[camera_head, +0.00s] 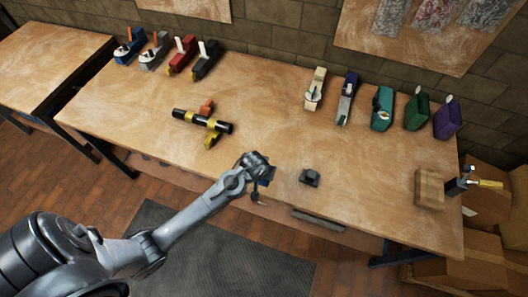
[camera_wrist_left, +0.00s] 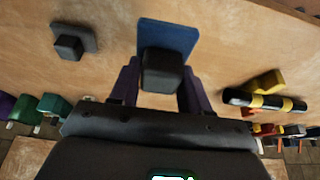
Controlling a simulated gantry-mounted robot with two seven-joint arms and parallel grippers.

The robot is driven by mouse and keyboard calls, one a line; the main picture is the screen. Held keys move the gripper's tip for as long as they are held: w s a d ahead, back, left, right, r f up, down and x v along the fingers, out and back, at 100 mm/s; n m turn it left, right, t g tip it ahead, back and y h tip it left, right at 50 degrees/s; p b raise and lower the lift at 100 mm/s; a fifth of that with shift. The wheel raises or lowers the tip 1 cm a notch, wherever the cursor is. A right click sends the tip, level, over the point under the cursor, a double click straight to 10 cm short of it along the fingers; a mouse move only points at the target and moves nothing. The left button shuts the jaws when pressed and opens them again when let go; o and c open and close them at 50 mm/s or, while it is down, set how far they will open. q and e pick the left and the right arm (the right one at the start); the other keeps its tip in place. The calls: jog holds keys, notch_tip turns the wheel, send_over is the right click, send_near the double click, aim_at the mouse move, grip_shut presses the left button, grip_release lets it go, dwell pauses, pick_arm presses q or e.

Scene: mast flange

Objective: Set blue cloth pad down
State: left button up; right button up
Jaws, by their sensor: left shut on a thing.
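The blue cloth pad (camera_wrist_left: 168,36) is a flat blue rectangle with a dark block as its grip. My left gripper (camera_wrist_left: 160,82) is shut on this block, one finger on each side. In the head view my left gripper (camera_head: 262,178) is over the front part of the workbench, with a bit of the blue pad (camera_head: 267,182) showing beside it. The gripper hides most of the pad there. I cannot tell whether the pad touches the tabletop. My right gripper is in neither view.
A dark grey pad with a block (camera_head: 310,177) lies to the right on the workbench (camera_head: 250,115). A black-and-yellow cylinder (camera_head: 203,122) lies behind to the left. Several coloured tools line the back edge. A wooden block (camera_head: 429,189) stands at the right end.

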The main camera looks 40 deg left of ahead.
pick_arm(q)
jog(key=w+a+f, duration=0.1)
jog(key=w, duration=0.1)
jog(key=w+a+f, duration=0.3)
jog(key=w+a, duration=0.1)
jog(key=shift+w+f, duration=0.3)
jog(key=shift+f, duration=0.1)
jog(key=shift+f+b, duration=0.4)
jog(key=shift+f, duration=1.6)
jog(key=shift+f, duration=0.15)
jog(key=o, duration=0.9)
jog(key=shift+o, duration=0.2)
